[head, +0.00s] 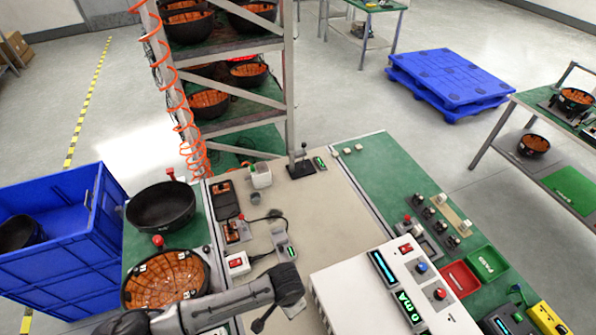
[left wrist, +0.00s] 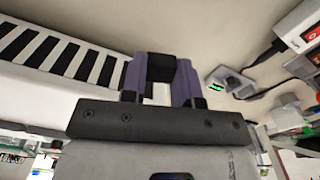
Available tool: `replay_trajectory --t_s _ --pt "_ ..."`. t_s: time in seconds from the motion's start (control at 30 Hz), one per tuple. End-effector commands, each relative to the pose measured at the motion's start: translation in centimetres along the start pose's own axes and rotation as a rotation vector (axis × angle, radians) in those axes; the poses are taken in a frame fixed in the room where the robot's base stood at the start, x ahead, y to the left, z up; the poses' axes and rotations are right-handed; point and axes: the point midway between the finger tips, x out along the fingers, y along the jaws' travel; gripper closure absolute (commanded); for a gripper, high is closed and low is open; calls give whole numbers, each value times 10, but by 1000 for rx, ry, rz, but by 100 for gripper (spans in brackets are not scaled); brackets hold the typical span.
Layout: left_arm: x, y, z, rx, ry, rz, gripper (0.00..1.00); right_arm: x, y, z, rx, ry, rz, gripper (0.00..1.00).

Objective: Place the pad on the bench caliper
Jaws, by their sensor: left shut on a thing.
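My left gripper (left wrist: 160,78) is shut on a small black block, which I take to be the pad (left wrist: 160,66), held between its purple fingers. In the head view my left gripper (head: 262,322) hangs low at the bottom, left of the white instrument box; the pad cannot be made out there. A grey device with a green display (head: 285,247) lies on the beige bench top and also shows in the left wrist view (left wrist: 230,82), right of the fingers and apart from them. A black stand (head: 302,164) is at the bench's back. I cannot tell which is the bench caliper.
The white instrument box (head: 385,290) takes up the front right of the bench. Black bowls (head: 160,207) stand at left by a blue crate (head: 65,245). A red tray (head: 460,281) and a green tray (head: 487,262) sit at right. The middle of the beige top is clear.

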Motion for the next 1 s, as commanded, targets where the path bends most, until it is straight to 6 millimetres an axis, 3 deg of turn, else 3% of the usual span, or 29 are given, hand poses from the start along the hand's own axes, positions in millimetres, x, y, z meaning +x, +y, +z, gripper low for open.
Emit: replay_trajectory --t_s 0.23,0.4,0.47,0.67,0.9,1.0 --pt "-19 29 22 -352 1 1 93 0 0 0 1 0 -1 57" --pt "-47 42 37 -536 2 -1 93 0 0 0 0 0 -1 57" --pt "-64 39 45 -606 4 -2 93 0 0 0 0 0 0 57" --pt "-134 -1 69 -743 7 -5 93 0 0 0 -2 -1 1 57" --pt "-226 -69 88 -797 7 -6 93 0 1 0 -4 -1 3 57" --pt "-254 -95 95 -834 3 -4 93 0 1 0 -4 -1 3 57"
